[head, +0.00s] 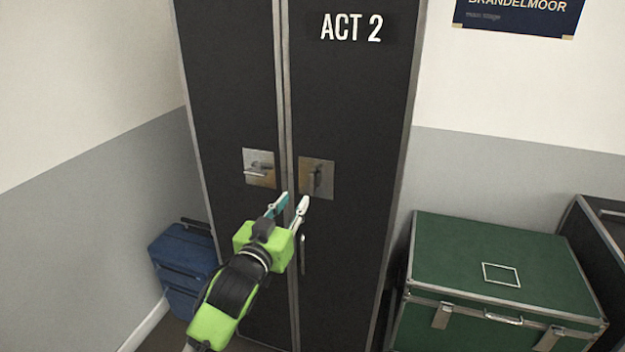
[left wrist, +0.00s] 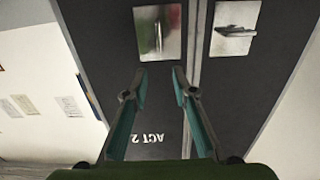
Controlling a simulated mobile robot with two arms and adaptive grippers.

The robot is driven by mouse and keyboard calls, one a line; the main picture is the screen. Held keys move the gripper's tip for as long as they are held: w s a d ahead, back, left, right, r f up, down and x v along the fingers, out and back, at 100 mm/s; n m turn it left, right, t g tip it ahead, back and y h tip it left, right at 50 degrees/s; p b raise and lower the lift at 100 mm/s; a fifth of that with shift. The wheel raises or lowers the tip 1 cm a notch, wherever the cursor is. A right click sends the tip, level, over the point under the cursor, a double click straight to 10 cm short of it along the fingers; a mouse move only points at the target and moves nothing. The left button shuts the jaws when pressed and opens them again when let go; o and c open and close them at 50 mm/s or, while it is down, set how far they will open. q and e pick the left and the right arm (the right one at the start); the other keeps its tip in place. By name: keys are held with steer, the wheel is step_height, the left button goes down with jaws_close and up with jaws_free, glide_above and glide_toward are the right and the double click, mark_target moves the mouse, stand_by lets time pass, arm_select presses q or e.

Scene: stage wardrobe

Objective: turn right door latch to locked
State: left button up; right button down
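The right door latch (head: 316,180) is a lever on a square metal plate on the right door of the black cabinet (head: 350,110). Its lever stands upright. It also shows in the left wrist view (left wrist: 157,36), beyond my fingertips, with the picture upside down. The left door latch (head: 258,169) has its lever lying level; it also shows in the left wrist view (left wrist: 235,30). My left gripper (head: 293,202) is open and empty, just below the right latch in the picture and apart from it. In the left wrist view the gripper (left wrist: 159,73) has a clear gap between its fingers.
A thin pull handle (head: 302,254) sits on the right door, beside my left gripper. A blue case (head: 180,270) stands at the left by the wall. A green trunk (head: 480,255) and a dark case (head: 595,250) stand at the right.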

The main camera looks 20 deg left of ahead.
mark_target(311, 177)
arm_select(q)
steer(key=w, duration=0.4)
steer(key=w+p, duration=0.1)
steer(key=w, duration=0.3)
steer(key=w+p, duration=0.1)
steer(key=w, duration=0.4)
steer(key=shift+d+f, duration=0.1)
steer(key=shift+d, duration=0.15)
jaws_close()
